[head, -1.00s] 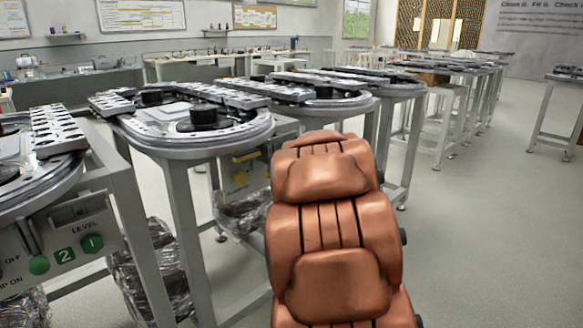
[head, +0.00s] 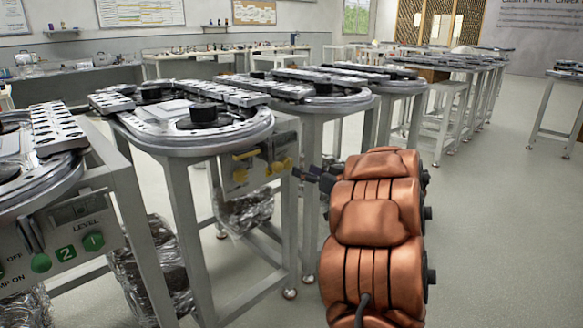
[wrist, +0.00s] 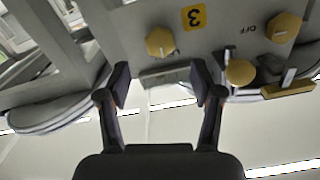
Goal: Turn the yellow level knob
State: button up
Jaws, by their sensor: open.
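The yellow level knob (wrist: 160,41) shows in the wrist view beside a yellow label marked 3, on a light grey panel (wrist: 222,35). It has a pale line on its face. In the head view the yellow-marked panel (head: 236,180) hangs under the second ring track, and its knobs are small there. My gripper (wrist: 162,82) is open and empty. In the wrist view its fingertips stand to either side of the knob's line, with the knob just past them and apart from both. In the head view my dark gripper is small, close to the panel's right side.
Other yellow controls, a knob (wrist: 284,27) by OFF and a round one (wrist: 240,72), sit on the same panel. A table with green controls (head: 93,241) stands at the left. Table legs and wrapped bundles (head: 243,212) are below. The floor at right (head: 490,230) is clear.

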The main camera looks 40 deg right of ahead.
aim_at(290, 164)
jog(key=w+b, duration=0.1)
jog(key=w, duration=0.4)
jog(key=shift+f, duration=0.1)
jog(key=shift+w+b, duration=0.35)
jog(key=shift+w, duration=0.25)
jog(key=shift+d, duration=0.1)
jog(key=shift+c, duration=0.3)
